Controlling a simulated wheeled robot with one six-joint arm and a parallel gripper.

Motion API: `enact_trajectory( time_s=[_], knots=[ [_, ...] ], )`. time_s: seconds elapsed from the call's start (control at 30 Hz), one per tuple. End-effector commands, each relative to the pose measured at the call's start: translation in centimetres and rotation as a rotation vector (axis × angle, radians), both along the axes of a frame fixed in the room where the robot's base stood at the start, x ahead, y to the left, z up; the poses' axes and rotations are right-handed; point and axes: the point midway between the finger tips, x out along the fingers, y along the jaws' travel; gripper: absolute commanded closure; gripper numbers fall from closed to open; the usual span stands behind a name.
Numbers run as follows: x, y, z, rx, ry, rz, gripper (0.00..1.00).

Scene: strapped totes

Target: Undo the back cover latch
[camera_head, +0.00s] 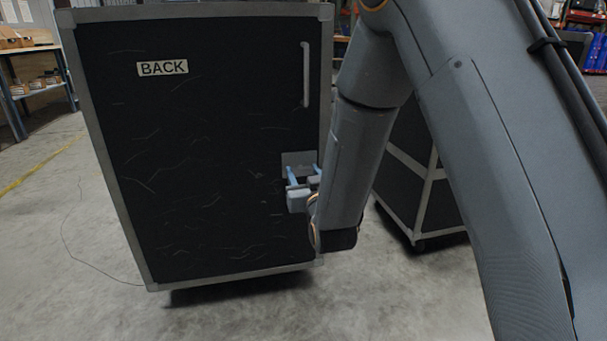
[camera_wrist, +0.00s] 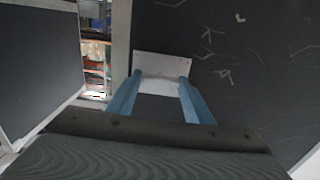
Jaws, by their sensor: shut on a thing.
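The back cover (camera_head: 210,140) is a black, scuffed panel with grey edging and a label (camera_head: 162,68) reading BACK. The latch (camera_head: 297,160) is a light grey plate near the panel's right edge, below a vertical handle. My gripper (camera_head: 303,172) is at the latch, its blue fingers reaching to the plate. In the wrist view, the fingers (camera_wrist: 158,85) stand on either side of the middle of the latch plate (camera_wrist: 160,64) and are shut on the latch part there. The fingers and wrist hide part of the latch.
A vertical grey handle (camera_head: 306,75) is on the panel's upper right. Another black case (camera_head: 415,165) on casters stands to the right, behind my arm. A shelf (camera_head: 28,70) with boxes is at the far left. The floor (camera_head: 60,230) at left is mostly clear, with a thin cable.

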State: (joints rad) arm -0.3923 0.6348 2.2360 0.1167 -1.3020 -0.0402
Motion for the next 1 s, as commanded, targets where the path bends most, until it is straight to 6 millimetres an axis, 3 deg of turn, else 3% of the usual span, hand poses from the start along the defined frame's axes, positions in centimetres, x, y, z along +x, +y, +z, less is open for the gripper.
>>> enact_trajectory(
  time_s=[0.37,1.0],
  knots=[
    [-0.11,-0.02,0.15,-0.17,-0.047,0.0,0.76],
    [-0.13,0.01,0.14,-0.744,-0.212,0.001,0.76]
  ],
)
